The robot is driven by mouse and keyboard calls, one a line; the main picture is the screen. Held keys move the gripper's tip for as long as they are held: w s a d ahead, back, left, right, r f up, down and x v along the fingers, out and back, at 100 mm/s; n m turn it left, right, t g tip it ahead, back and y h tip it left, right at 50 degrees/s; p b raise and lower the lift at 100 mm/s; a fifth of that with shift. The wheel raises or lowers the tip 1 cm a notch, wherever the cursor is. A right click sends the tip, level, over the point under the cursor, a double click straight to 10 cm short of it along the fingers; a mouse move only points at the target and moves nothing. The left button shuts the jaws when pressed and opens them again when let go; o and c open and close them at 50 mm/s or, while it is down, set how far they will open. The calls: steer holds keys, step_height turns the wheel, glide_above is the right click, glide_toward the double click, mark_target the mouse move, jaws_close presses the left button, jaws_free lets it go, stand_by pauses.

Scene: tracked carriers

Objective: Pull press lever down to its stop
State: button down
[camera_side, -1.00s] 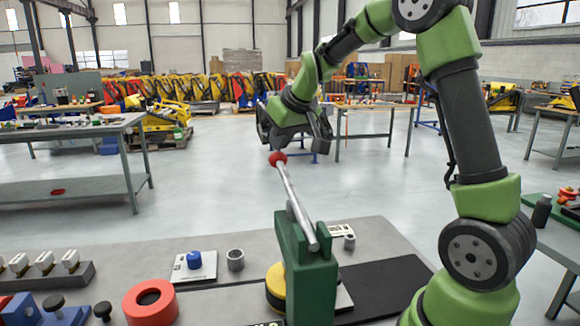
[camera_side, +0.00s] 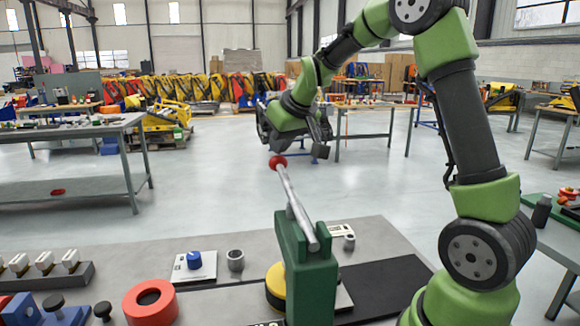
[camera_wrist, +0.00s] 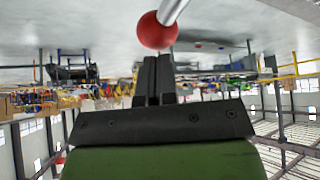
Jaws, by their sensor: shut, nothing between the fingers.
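The press lever is a silver rod (camera_side: 295,200) with a red ball knob (camera_side: 278,162) at its upper end. It slants up and away from the green press body (camera_side: 305,265). My gripper (camera_side: 280,147) is just above the knob in the side view; its fingertips are hard to make out there. In the wrist view my gripper (camera_wrist: 154,62) has its two dark fingers together and empty. The red knob (camera_wrist: 155,31) is right at their tips, with part of the rod (camera_wrist: 172,9) beyond it. Whether fingers and knob touch is not certain.
A yellow round part (camera_side: 276,288) sits at the press's base. A red ring (camera_side: 150,303), a blue knob on a white plate (camera_side: 207,272) and a grey cylinder (camera_side: 235,260) stand on the bench to the left. The space around the lever's upper end looks clear.

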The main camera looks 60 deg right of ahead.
steer(key=shift+w+d+f, duration=0.1)
steer(key=shift+f, duration=1.25)
stand_by(1.1)
step_height(320, 180, up, 13)
stand_by(1.6)
steer(key=shift+f, duration=0.1)
stand_by(0.4)
steer(key=s+a+y, duration=0.2)
steer(key=s+a, duration=0.7)
steer(key=a, duration=0.1)
steer(key=s+a+f+y, duration=0.1)
steer(key=s+a+f, duration=0.2)
steer(key=s, duration=0.3)
steer(key=s+a+f+m, duration=0.1)
steer(key=s+a+f, duration=0.2)
steer(key=s, duration=0.4)
steer(key=shift+a+f+t+y, duration=0.2)
steer(key=shift+a+t+y, duration=0.15)
steer(key=shift+a, duration=0.25)
